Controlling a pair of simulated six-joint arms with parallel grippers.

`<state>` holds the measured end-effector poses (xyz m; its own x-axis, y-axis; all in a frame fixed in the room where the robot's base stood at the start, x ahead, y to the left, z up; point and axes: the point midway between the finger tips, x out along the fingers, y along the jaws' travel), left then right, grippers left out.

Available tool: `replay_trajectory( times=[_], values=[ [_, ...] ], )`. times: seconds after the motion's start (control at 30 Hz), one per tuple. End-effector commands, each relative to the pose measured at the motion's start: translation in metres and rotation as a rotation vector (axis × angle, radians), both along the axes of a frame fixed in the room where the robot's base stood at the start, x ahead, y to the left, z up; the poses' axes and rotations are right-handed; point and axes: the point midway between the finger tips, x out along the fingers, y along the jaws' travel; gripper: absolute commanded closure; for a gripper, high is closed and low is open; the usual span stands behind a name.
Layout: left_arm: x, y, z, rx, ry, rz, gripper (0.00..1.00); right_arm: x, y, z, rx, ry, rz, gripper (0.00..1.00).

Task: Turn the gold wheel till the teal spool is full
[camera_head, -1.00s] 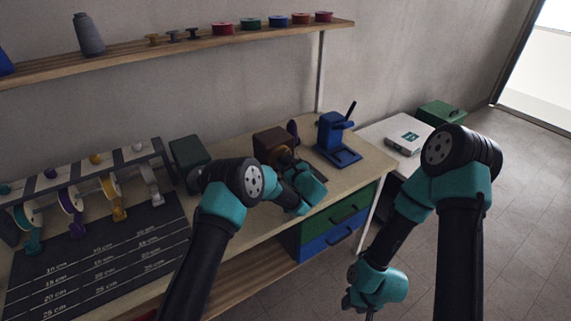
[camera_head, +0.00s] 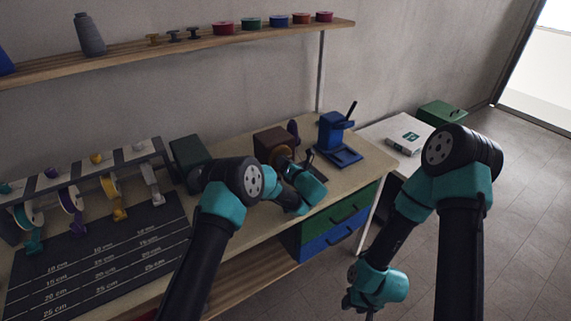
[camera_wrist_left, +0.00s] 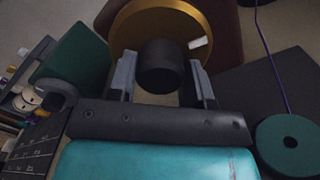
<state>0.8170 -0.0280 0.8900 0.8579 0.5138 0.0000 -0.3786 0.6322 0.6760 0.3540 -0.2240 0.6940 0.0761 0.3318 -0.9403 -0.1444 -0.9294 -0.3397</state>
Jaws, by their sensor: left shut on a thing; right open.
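The gold wheel (camera_head: 283,155) is on the front of a brown box-like winder on the bench; it fills the top of the left wrist view (camera_wrist_left: 128,28). A black round knob (camera_wrist_left: 160,66) stands out in front of the wheel. My left gripper (camera_wrist_left: 161,80) is shut on this knob, one finger on each side. A teal disc with a central hole (camera_wrist_left: 275,145), apparently the teal spool, is at the lower right of the wrist view; how full it is I cannot tell. My right gripper (camera_head: 361,306) is open and low, in front of the bench.
A blue press (camera_head: 335,140) stands right of the winder, a dark green box (camera_head: 188,155) left of it. Thread reels on a rack (camera_head: 70,200) and a marked mat (camera_head: 95,265) are at left. A thin purple line (camera_wrist_left: 272,60) runs beside the winder.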

Motion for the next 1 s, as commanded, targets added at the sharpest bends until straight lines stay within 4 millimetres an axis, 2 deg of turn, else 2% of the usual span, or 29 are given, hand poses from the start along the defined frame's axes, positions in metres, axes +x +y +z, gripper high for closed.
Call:
replay_trajectory(
  times=[1.0],
  values=[
    [-0.0004,0.0003,0.002,0.785,0.47,-0.001,0.77,0.0,0.0,0.0,0.0,0.0,0.0,0.57]
  ],
)
